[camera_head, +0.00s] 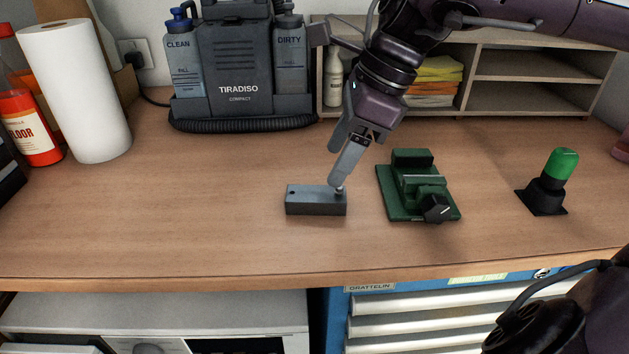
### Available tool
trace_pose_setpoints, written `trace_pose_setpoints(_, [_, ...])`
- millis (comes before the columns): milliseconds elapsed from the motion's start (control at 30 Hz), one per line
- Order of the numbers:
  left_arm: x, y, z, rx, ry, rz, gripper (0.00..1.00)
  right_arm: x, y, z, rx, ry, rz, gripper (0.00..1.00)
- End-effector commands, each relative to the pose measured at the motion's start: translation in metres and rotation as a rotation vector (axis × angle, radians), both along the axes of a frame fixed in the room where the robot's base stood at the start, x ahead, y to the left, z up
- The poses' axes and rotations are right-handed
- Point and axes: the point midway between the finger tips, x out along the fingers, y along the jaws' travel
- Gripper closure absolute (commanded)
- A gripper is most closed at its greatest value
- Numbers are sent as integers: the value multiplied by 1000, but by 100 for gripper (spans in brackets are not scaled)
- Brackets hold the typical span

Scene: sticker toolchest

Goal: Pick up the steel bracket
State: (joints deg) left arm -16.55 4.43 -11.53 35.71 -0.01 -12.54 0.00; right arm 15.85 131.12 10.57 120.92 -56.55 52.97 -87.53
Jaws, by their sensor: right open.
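The steel bracket (314,204) is a small dark grey block with a hole near its left end. It lies flat on the wooden worktop, left of the green vise. My right gripper (341,184) comes down from the upper right, with its fingers seen nearly edge-on at the bracket's right end. The fingers are open. One fingertip overlaps the bracket's top right edge; whether it touches cannot be told. My left gripper is not in view.
A green vise (406,205) stands close on the right, and a green-capped black device (549,183) farther right. A grey cleaning machine (238,62), shelf unit (535,65) and paper roll (78,95) line the back. The worktop (200,215) left of the bracket is clear.

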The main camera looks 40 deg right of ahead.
Motion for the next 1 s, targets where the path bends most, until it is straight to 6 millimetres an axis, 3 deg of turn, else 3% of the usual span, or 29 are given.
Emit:
trace_pose_setpoints(100, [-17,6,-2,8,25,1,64,3,5,-14,2,6,2,36])
trace_pose_setpoints(233, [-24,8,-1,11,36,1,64,7,10,-27,2,4,2,36])
trace_pose_setpoints(500, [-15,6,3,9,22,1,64,18,23,-61,3,4,1,36])
trace_pose_setpoints(800, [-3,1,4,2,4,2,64,20,24,-65,3,1,-1,36])
trace_pose_setpoints(1000, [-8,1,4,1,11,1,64,20,24,-65,3,1,-1,61])
